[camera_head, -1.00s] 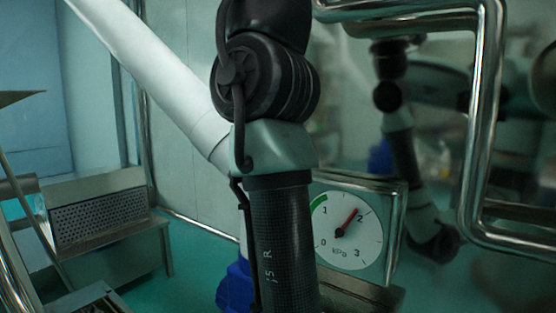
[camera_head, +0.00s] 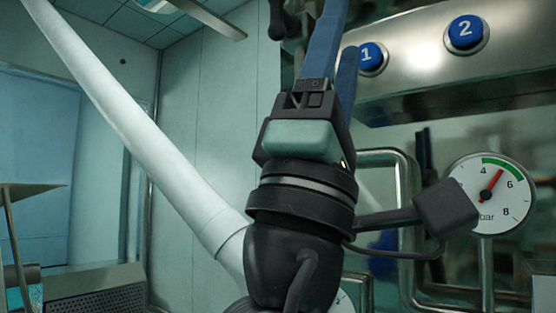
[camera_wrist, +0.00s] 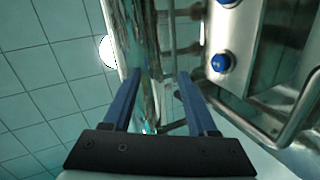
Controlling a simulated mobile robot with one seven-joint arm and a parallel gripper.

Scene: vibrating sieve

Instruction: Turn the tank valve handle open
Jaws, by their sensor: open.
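My gripper (camera_head: 337,50) points upward in the head view, with its two blue fingers apart; one finger runs to the top edge of the picture. In the wrist view my gripper (camera_wrist: 159,73) is open, and nothing shows clasped between its fingers. A shiny metal column (camera_wrist: 128,45) lies beyond the left finger there. A dark knob-like part (camera_head: 277,22) hangs at the top of the head view, left of the fingers. I cannot tell whether it belongs to the tank valve handle, and no handle shows clearly.
A metal panel with blue buttons 1 (camera_head: 366,58) and 2 (camera_head: 466,32) is right of my fingers. A bar gauge (camera_head: 490,194) and bent metal pipes (camera_head: 405,190) are below it. A perforated metal box (camera_head: 95,285) stands at lower left. The back wall is bare.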

